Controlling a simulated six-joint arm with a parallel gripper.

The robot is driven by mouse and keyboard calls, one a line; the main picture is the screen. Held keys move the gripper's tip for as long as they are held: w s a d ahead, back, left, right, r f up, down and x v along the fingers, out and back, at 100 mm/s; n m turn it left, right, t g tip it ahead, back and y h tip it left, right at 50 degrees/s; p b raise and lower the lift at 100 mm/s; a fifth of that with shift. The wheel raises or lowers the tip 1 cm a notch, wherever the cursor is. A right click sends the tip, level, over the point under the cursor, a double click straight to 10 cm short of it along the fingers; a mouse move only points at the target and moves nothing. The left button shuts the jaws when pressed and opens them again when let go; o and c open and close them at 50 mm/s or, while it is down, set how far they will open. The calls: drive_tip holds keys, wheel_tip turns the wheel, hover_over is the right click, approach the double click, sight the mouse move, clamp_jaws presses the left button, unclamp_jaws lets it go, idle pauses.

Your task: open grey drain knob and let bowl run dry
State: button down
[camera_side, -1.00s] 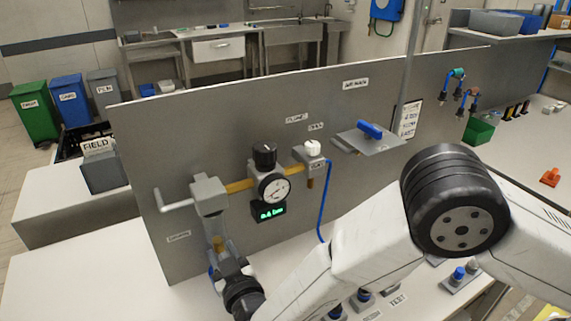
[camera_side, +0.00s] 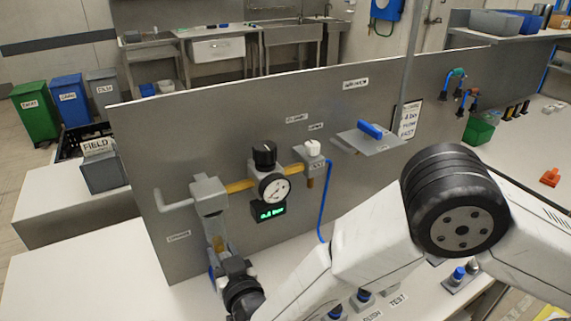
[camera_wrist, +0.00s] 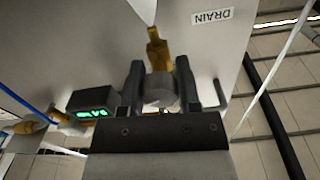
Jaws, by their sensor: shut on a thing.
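My gripper (camera_wrist: 159,85) is shut on the grey drain knob (camera_wrist: 160,92), with one dark finger on each side of it in the wrist view. In the side view my gripper (camera_side: 226,268) is under the filter, and the knob is hidden there by the fingers. The bowl (camera_side: 212,230) hangs below the grey filter head (camera_side: 209,194). An amber-brown part shows in the bowl area, and I cannot tell the liquid level. The DRAIN label (camera_wrist: 212,17) is upside down in the wrist view.
A black-knobbed regulator with a round gauge (camera_side: 274,188) and a green-lit display (camera_side: 268,211) is right of the filter. A blue hose (camera_side: 324,205) hangs beside it. The grey panel (camera_side: 150,140) stands close behind. White bench top (camera_side: 110,290) is clear at left.

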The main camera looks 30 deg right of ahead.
drive_tip(key=shift+c, duration=1.6)
unclamp_jaws()
drive_tip(key=shift+s, duration=0.15)
drive_tip(key=shift+s, duration=0.55)
drive_tip(key=shift+s+r, duration=0.6)
drive_tip(key=shift+r, duration=0.55)
drive_tip(key=shift+s+r, duration=0.6)
drive_tip(key=shift+r, duration=0.55)
drive_tip(key=shift+s+r, duration=0.6)
drive_tip(key=shift+r, duration=0.55)
